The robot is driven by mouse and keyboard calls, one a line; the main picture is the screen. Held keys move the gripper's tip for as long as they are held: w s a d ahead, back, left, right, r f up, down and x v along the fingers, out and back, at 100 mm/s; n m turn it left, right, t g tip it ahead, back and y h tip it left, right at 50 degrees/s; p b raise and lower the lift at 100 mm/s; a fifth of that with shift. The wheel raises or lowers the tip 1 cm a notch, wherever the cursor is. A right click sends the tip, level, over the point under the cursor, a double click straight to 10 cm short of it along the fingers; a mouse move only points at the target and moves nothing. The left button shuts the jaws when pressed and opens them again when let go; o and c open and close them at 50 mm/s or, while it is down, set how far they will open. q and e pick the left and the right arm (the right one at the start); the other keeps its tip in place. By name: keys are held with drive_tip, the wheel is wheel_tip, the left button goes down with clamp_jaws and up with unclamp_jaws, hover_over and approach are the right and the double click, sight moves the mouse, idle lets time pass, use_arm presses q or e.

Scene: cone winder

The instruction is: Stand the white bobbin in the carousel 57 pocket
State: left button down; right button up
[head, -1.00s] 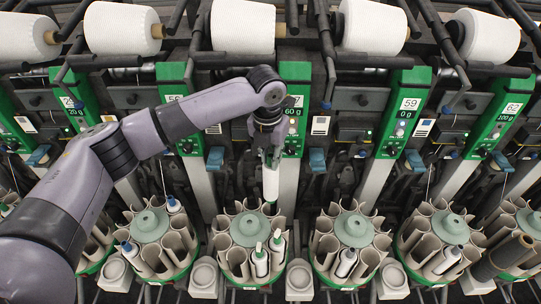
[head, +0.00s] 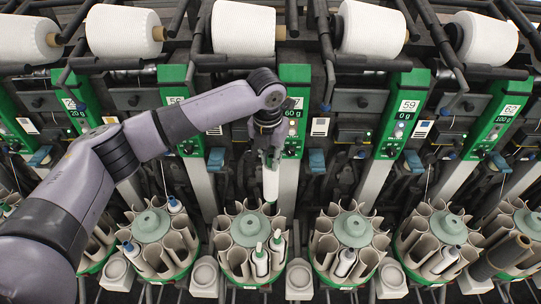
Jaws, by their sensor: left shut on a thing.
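My left gripper (head: 270,160) is shut on the upper end of a white bobbin (head: 271,184). The bobbin hangs upright above the back right part of a carousel (head: 249,231), a ring of beige pockets around a grey-green hub. Its lower end is close to the rear pocket rims; whether it is inside a pocket I cannot tell. Two white bobbins with green tips (head: 260,261) stand in front pockets of this carousel. The green panel (head: 295,101) behind my wrist has a number partly hidden, with a 7 showing. My right gripper is not in view.
Similar carousels stand left (head: 151,226) and right (head: 353,230), some holding bobbins with blue tips. Small grey cups (head: 299,277) sit between them at the front. Large white yarn cones (head: 243,27) and dark bars run across the top. Green panels stand behind.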

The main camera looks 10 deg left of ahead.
sight(271, 180)
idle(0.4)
use_arm(q)
drive_tip(key=shift+p, duration=0.55)
drive_tip(key=shift+f, duration=0.1)
drive_tip(key=shift+f+b, duration=0.7)
drive_tip(key=shift+f, duration=1.5)
drive_tip(key=shift+f+b, duration=0.85)
drive_tip(key=shift+f, duration=1.35)
